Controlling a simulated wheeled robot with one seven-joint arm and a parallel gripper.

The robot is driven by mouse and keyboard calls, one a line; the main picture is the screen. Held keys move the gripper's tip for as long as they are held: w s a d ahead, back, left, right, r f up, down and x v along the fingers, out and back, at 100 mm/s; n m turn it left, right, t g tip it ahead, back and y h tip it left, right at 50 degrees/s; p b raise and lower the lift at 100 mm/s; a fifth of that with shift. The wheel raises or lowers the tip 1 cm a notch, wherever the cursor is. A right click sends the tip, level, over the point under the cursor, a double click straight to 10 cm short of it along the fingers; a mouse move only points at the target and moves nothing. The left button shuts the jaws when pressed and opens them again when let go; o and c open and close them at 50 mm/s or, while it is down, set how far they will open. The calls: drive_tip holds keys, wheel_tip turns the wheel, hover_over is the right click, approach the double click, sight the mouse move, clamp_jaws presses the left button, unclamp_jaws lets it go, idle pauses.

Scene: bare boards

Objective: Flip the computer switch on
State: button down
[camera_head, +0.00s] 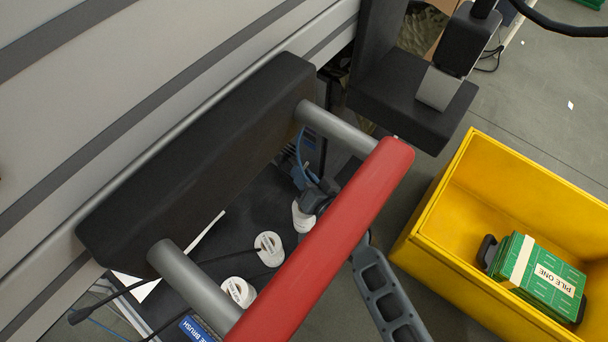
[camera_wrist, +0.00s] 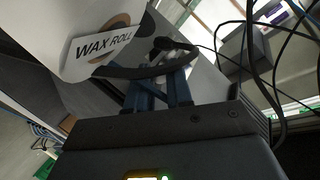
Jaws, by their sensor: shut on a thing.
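I cannot make out a computer switch for certain in either view. In the head view a large red bar (camera_head: 325,240) stands on two grey posts out from a long black block (camera_head: 200,155) beside a grey panel. My gripper (camera_wrist: 163,76) shows in the wrist view with its blue fingers close together on a dark curved piece (camera_wrist: 128,72); what that piece belongs to is unclear. A white roll marked WAX ROLL (camera_wrist: 100,58) is close beside the fingers. In the head view the red bar hides part of the area around the gripper.
White labelled rolls (camera_head: 268,248) and black cables lie on a dark surface below the red bar. A yellow crate (camera_head: 440,225) holding a green box marked PILE ONE (camera_head: 545,285) stands at the right. Loose dark cables (camera_wrist: 262,70) hang at the wrist view's right.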

drive_tip(key=shift+r+p, duration=0.15)
drive_tip(key=shift+p, duration=0.25)
drive_tip(key=shift+w+d+r+m+g+y+p, duration=0.1)
drive_tip(key=shift+r+m+g+y+p, duration=0.35)
drive_tip(key=shift+m+g+p, duration=0.55)
drive_tip(key=shift+w+d+r+m+g+y+p, duration=0.1)
drive_tip(key=shift+r+m+g+y+p, duration=0.35)
drive_tip(key=shift+m+p, duration=0.8)
drive_tip(key=shift+r+m+g+y+p, duration=0.3)
drive_tip(key=shift+r+m+g+p, duration=0.25)
drive_tip(key=shift+m+g+p, duration=0.65)
drive_tip(key=shift+n+t, duration=0.25)
drive_tip(key=shift+n, duration=0.1)
drive_tip(key=c, duration=1.3)
unclamp_jaws()
drive_tip(key=shift+r+p, duration=0.1)
drive_tip(key=shift+p, duration=0.2)
drive_tip(key=p+v, duration=0.2)
drive_tip(key=v, duration=0.5)
drive_tip(key=shift+s+d+p, duration=0.2)
drive_tip(key=shift+d+p, duration=0.1)
